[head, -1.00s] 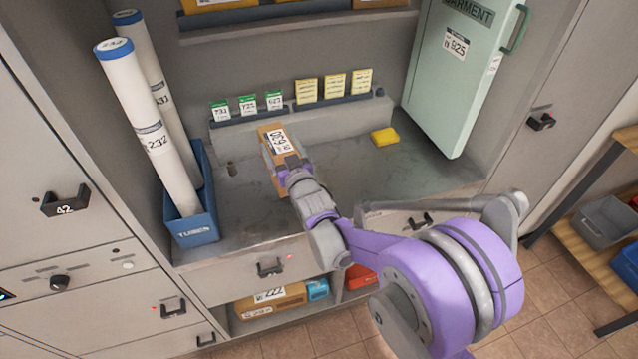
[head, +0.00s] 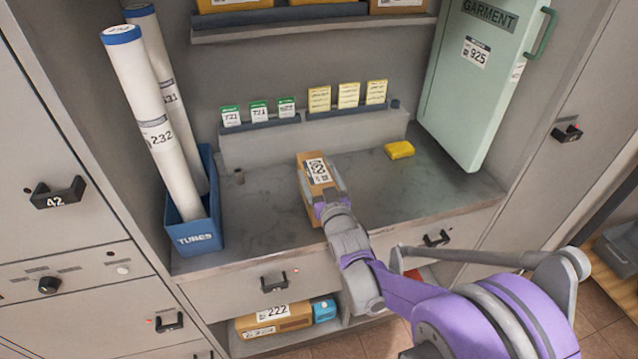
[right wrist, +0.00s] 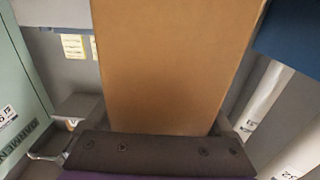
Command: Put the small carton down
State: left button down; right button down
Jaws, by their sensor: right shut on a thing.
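The small carton (head: 309,174) is a brown box with a white printed label on top. In the head view it is at the middle of the grey counter (head: 262,215). My right gripper (head: 323,191) is shut on the carton from the near side. Whether the carton's underside touches the counter cannot be told. In the right wrist view the carton (right wrist: 170,60) fills the middle as a plain brown face. My left gripper is not in view.
A blue bin (head: 192,236) with two white tubes stands at the counter's left. A yellow block (head: 399,150) lies at the back right. A green garment case (head: 470,95) stands at the right. Small cards line a ledge (head: 312,140) behind.

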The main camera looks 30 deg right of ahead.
jog(key=shift+f, duration=0.85)
jog(key=shift+f, duration=0.1)
grip_release()
jog(key=shift+s, duration=0.15)
jog(key=v, duration=1.2)
jog(key=s+a+f+n+g+y, duration=0.1)
jog(key=s+a+f+g+y, duration=0.1)
jog(key=s+a+f+g, duration=0.3)
jog(key=s+a+f+n+g+y, duration=0.1)
jog(key=s+a+f+g, duration=0.4)
jog(key=s, duration=0.8)
jog(key=a+g+y, duration=0.1)
jog(key=g, duration=0.1)
jog(key=shift+f+n+g, duration=0.2)
jog(key=shift+n+g, duration=0.1)
jog(key=shift+n, duration=0.1)
